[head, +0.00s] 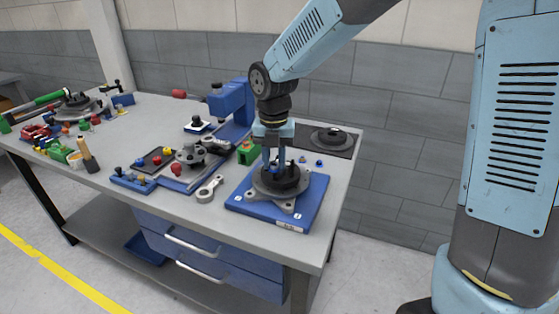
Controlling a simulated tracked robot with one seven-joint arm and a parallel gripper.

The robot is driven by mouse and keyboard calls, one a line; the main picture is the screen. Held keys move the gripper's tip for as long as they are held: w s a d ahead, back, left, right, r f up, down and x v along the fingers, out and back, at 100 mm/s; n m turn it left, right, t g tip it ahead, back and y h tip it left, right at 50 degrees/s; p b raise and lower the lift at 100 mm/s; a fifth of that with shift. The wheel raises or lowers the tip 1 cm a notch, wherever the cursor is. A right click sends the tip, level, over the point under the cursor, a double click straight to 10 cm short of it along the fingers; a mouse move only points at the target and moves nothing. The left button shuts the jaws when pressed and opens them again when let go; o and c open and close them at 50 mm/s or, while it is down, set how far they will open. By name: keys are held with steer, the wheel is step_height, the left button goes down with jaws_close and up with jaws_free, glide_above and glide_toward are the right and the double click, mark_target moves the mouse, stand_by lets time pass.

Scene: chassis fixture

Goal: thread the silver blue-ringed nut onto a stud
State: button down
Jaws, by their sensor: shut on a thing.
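My gripper (275,160) points down over the dark round hub (290,184) of the chassis fixture, which stands on a blue base plate (260,208) at the right end of the workbench. Its fingers are shut and reach down among the hub's studs. The thing between the fingers is too small to make out; a bit of blue (273,169) shows at the fingertips, perhaps the blue-ringed nut. I cannot tell whether it touches a stud. Small blue-topped pieces (303,159) lie on the bench just right of the gripper.
A dark mat with a round disc (332,138) lies behind the fixture. A blue press-like stand (232,104), a green block (248,152) and a grey wrench-like part (209,188) are to the left. Trays and tools crowd the bench's left side. The bench's front edge is close.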

steer(key=shift+n, duration=1.8)
steer(key=shift+n, duration=1.7)
steer(key=shift+f+n, duration=0.1)
steer(key=shift+n, duration=0.7)
steer(key=shift+n, duration=0.4)
steer(key=shift+n, duration=0.4)
